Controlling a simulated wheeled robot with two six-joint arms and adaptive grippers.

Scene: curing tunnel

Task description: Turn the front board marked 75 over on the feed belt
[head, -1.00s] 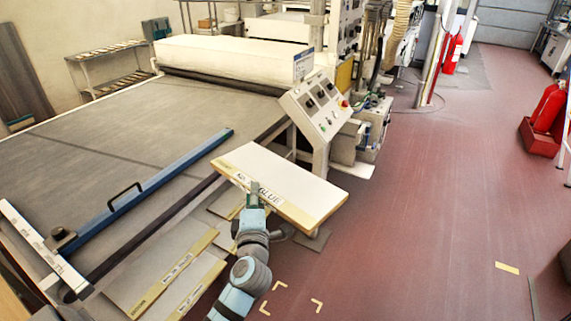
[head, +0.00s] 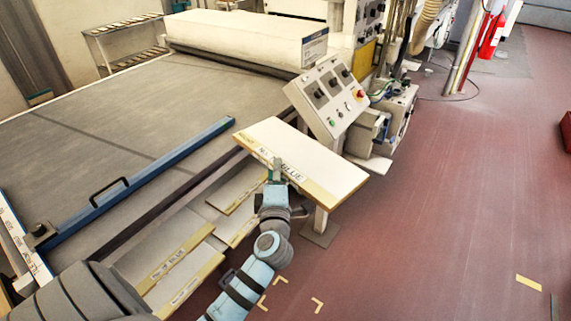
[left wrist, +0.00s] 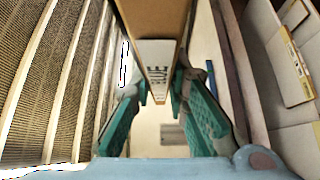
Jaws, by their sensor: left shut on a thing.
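My left gripper (head: 276,170) is shut on the labelled edge of a board (head: 310,156). The board has a pale top face, a yellow-tan edge strip and a white label ending in "GLUE"; I cannot read its number. It is held roughly level, out past the front edge of the feed belt (head: 90,135), below the control panel. In the left wrist view, the board (left wrist: 157,20) shows between the two green fingers, with part of its label readable. My right gripper is not in view.
Several boards with yellow edges and labels (head: 178,253) lie lower, in front of the belt. A blue bar with a black handle (head: 165,165) runs along the belt's front. The control panel (head: 330,95) stands close behind the held board. Red floor at right is open.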

